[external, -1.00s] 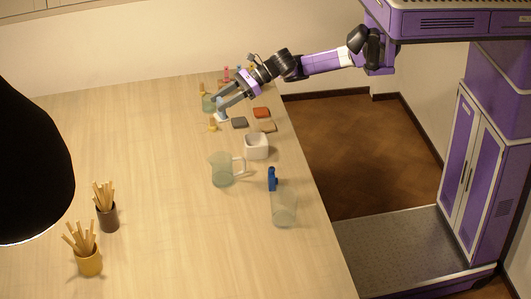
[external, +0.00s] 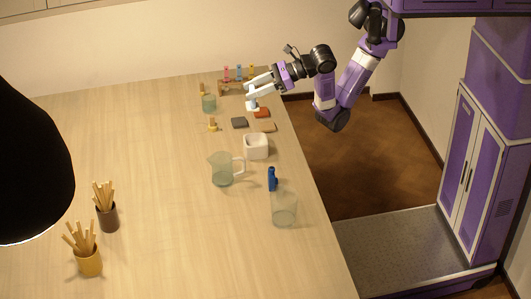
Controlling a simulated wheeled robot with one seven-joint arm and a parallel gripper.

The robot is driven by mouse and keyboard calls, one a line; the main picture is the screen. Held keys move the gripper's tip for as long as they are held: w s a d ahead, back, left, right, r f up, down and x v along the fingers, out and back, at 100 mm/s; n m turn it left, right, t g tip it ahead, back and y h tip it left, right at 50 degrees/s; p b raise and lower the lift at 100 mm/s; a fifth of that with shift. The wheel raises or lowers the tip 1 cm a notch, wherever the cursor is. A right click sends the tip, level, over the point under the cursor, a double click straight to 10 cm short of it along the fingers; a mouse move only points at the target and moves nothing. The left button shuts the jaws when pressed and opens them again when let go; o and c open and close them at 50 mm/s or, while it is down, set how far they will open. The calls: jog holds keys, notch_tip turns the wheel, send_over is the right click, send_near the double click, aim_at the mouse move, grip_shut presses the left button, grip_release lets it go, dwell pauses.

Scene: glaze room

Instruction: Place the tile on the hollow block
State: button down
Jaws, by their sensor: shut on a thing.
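My gripper (external: 251,98) is over the far right part of the table, its fingers closed on a small pale piece (external: 252,106), which seems to be a white tile. The fingers cover part of it, and I cannot tell whether it touches the table. The white hollow block (external: 256,153) stands nearer the camera, below my gripper in the picture, with its opening facing up. Nothing lies on it. A dark grey tile (external: 239,122), a red tile (external: 262,113) and a tan tile (external: 269,127) lie flat between my gripper and the block.
A glass jug (external: 221,170) stands left of the block. A clear container (external: 284,210) and a blue object (external: 272,180) are nearer the camera. A green glass (external: 209,103) and a rack of coloured vials (external: 226,75) stand behind.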

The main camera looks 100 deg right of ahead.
jog(key=s+d+f+m+h, duration=0.25)
jog(key=d+m+h, duration=0.2)
jog(key=d, duration=0.75)
jog(key=g+b, duration=0.1)
jog(key=b, duration=0.1)
send_over(258, 140)
notch_tip(258, 140, down, 15)
jog(key=shift+n, duration=0.35)
jog(key=shift+w+d+f, duration=0.1)
jog(key=shift+f, duration=1.1)
jog(key=shift+w+d+f, duration=0.1)
jog(key=shift+f, duration=1.1)
jog(key=shift+f, duration=0.15)
jog(key=c, duration=0.7)
grip_release()
jog(key=shift+s+a+r, duration=0.15)
jog(key=shift+s+r, duration=0.1)
jog(key=v, duration=1.1)
jog(key=shift+s+r, duration=0.15)
jog(key=shift+s, duration=0.1)
